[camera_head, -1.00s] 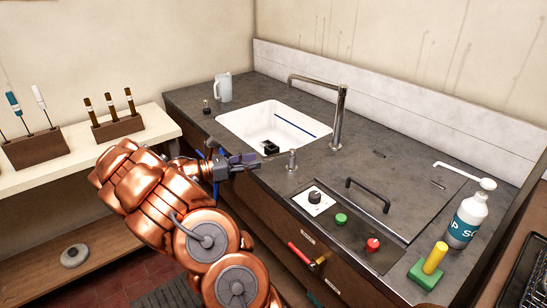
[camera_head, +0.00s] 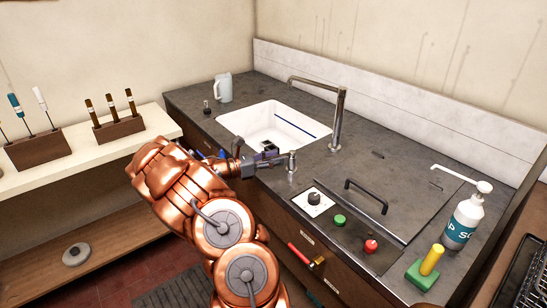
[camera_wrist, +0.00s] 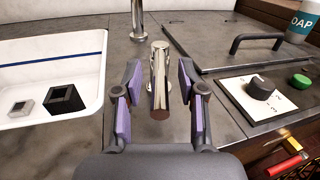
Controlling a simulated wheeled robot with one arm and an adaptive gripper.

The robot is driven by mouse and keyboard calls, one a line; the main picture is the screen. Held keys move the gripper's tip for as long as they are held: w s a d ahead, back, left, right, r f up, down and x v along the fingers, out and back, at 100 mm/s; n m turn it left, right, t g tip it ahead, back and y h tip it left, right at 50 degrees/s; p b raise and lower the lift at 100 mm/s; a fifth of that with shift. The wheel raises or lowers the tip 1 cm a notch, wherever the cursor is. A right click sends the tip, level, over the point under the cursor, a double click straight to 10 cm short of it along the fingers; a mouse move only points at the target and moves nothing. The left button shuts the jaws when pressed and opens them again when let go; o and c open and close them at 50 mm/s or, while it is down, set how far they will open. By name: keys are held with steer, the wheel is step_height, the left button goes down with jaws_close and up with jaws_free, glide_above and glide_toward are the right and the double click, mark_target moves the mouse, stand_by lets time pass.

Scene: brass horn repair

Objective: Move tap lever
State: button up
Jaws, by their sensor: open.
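The tap lever (camera_head: 292,160) is a short metal post with a slim top, on the dark worktop just right of the sink. In the wrist view the lever (camera_wrist: 159,75) stands between my two fingers. My gripper (camera_head: 277,166) is open, low over the worktop at the lever. In the wrist view the purple-padded fingers of my gripper (camera_wrist: 159,95) have a gap on each side of the lever, with no clear contact. The tall bent faucet (camera_head: 338,120) stands behind the lever; its lower part also shows in the wrist view (camera_wrist: 138,18).
The white sink (camera_head: 240,118) holds a dark block (camera_wrist: 64,98) and a smaller grey one. Right of the lever are a dial panel (camera_head: 313,201), green button (camera_head: 339,220), red button (camera_head: 371,246) and black handle (camera_head: 367,194). A soap bottle (camera_head: 465,220) stands farther right.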

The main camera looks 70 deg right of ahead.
jaws_close()
stand_by(0.4)
stand_by(0.4)
